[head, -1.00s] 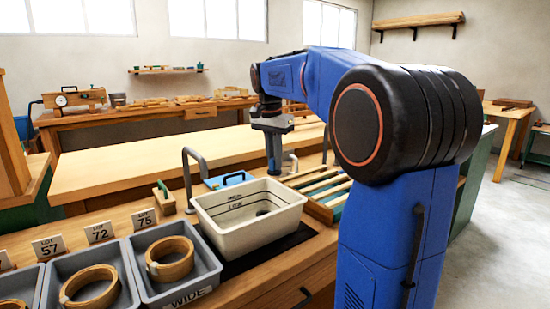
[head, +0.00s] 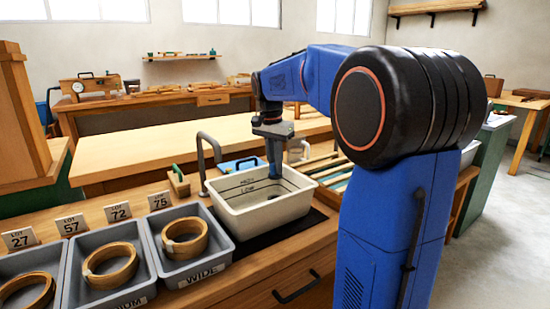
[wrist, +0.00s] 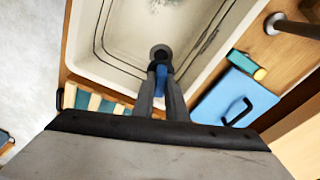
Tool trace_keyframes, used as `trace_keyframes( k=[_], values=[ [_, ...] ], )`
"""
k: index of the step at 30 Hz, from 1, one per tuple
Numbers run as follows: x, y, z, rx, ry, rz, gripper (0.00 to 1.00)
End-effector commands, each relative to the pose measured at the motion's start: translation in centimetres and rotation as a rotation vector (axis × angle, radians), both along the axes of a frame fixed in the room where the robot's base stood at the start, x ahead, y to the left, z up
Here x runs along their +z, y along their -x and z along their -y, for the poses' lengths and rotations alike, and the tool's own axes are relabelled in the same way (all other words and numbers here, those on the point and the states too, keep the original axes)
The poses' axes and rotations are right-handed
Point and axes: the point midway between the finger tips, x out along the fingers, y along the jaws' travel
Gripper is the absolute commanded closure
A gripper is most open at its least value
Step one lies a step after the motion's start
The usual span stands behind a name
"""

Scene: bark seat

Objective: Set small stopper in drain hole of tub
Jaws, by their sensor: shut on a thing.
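The cream tub (head: 240,217) stands on the bench, with dark lines inside its walls. My gripper (head: 275,180) points down into it from above; its fingers also show in the wrist view (wrist: 161,76). It is shut on a small blue piece (wrist: 161,77), which appears to be the stopper; the fingers hide much of it. Just past the fingertips is a dark round ring with a greyer middle, apparently the drain hole (wrist: 160,51). A dark spot shows below the fingers in the head view. I cannot tell whether the stopper touches the hole.
A curved grey pipe (head: 203,160) rises behind the tub. A blue box with a handle (head: 240,166) lies behind it, and a slatted wooden rack (head: 325,170) is to its right. Grey bins with wooden rings (head: 185,238) stand at left, with number cards behind.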

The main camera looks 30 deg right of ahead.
Motion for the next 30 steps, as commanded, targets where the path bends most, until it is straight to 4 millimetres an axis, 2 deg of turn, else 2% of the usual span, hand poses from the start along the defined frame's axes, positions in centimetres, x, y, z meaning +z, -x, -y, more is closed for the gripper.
trace_keyframes(
  k=[21, 30],
  values=[
    [-5.8, 0.0, 0.0, 0.0, -0.001, -0.001, 1.0],
    [-7.5, 0.0, 0.0, -0.001, 0.0, 0.0, 1.0]
  ],
)
